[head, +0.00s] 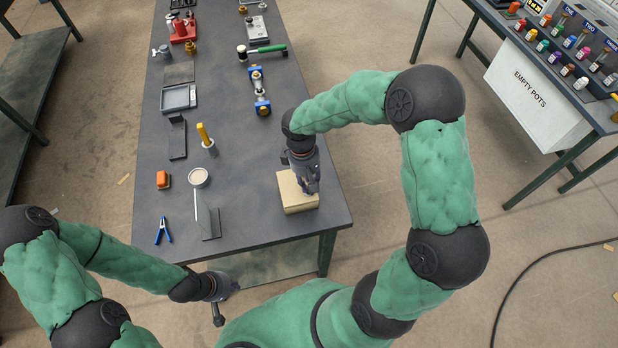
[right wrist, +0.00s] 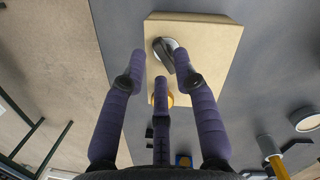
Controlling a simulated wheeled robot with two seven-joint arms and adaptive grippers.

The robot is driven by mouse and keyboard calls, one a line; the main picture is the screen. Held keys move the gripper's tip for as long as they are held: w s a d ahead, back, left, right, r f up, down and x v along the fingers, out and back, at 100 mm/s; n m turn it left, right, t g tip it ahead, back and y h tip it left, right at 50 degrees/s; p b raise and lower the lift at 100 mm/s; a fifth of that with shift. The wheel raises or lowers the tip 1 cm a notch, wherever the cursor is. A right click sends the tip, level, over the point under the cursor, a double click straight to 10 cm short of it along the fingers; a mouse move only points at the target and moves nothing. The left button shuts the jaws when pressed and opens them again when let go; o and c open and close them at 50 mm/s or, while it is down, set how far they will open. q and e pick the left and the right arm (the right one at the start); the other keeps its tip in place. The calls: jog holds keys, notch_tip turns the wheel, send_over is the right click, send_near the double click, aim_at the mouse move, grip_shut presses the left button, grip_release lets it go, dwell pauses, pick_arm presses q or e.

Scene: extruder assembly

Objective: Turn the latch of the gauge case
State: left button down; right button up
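The gauge case (head: 293,196) is a pale tan box near the right front corner of the dark table. In the right wrist view the case (right wrist: 215,40) carries a dark latch knob (right wrist: 166,54) on a silver disc. My right gripper (head: 312,190) is above the case, pointing down. Its purple fingers (right wrist: 162,78) are spread around the latch, open; whether one touches the knob I cannot tell. A yellow round part, partly hidden by a finger, shows below the latch. My left gripper (head: 220,304) hangs beyond the table's front edge, small and unclear.
Left of the case are a white round gauge (head: 199,177), a yellow-handled tool (head: 205,136), an orange block (head: 163,180) and blue pliers (head: 163,231). A green hammer (head: 262,51) lies farther back.

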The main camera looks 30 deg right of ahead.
jog(key=shift+f, duration=0.1)
jog(key=shift+f+b, duration=0.8)
jog(key=shift+f, duration=0.15)
grip_shut()
